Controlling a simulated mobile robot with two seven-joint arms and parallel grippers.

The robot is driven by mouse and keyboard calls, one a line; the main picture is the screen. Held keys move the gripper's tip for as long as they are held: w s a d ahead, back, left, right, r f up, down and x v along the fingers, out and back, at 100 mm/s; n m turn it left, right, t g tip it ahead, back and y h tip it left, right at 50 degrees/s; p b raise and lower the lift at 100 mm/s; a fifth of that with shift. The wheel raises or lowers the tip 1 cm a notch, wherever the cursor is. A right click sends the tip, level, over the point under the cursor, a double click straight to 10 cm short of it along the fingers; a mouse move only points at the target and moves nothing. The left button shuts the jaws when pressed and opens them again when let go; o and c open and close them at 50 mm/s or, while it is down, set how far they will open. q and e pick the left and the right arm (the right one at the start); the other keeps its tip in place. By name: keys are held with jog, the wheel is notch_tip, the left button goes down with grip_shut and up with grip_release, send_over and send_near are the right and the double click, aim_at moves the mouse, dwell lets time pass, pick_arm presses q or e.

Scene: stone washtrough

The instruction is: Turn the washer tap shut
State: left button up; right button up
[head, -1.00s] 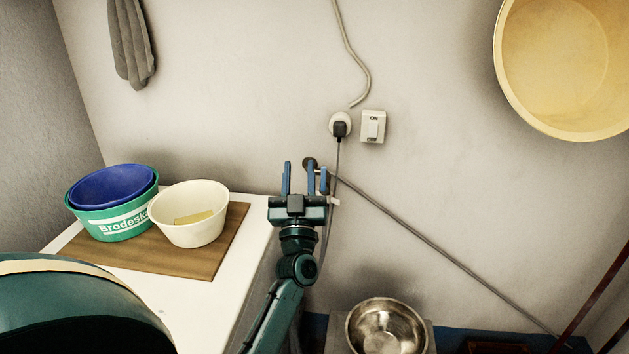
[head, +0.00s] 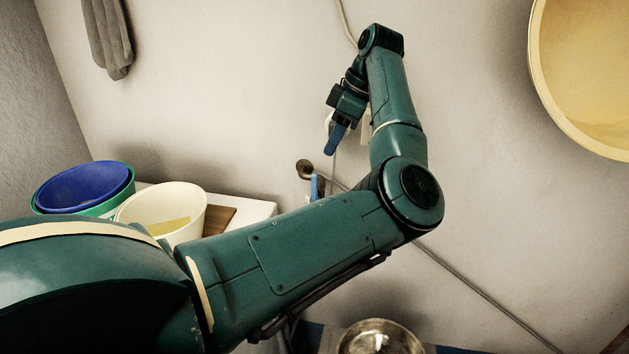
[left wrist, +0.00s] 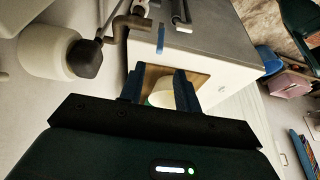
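The washer tap (head: 305,168) is a small brownish fitting on the wall, with a blue lever (head: 318,187) hanging beside it. My own forearm hides part of what lies below. In the left wrist view the tap (left wrist: 118,27) is a bent brown pipe beyond the fingertips, with a blue strip, likely the lever (left wrist: 160,38), nearby. My left gripper (head: 330,150) is above and slightly right of the tap, pointing down, apart from it. In the left wrist view its two fingers (left wrist: 158,82) are spread with nothing between them. My right gripper is not in view.
A steel bowl (head: 380,338) is low down. A yellow basin (head: 590,80) hangs at right. A cable crosses the wall.

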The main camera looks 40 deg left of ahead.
aim_at(315, 174)
pick_arm(q)
jog(key=p+x, duration=0.1)
jog(key=x, duration=1.1)
jog(key=shift+s+a+f, duration=0.1)
jog(key=shift+a+f, duration=0.05)
jog(key=shift+a, duration=0.1)
jog(key=shift+c, duration=0.3)
grip_shut()
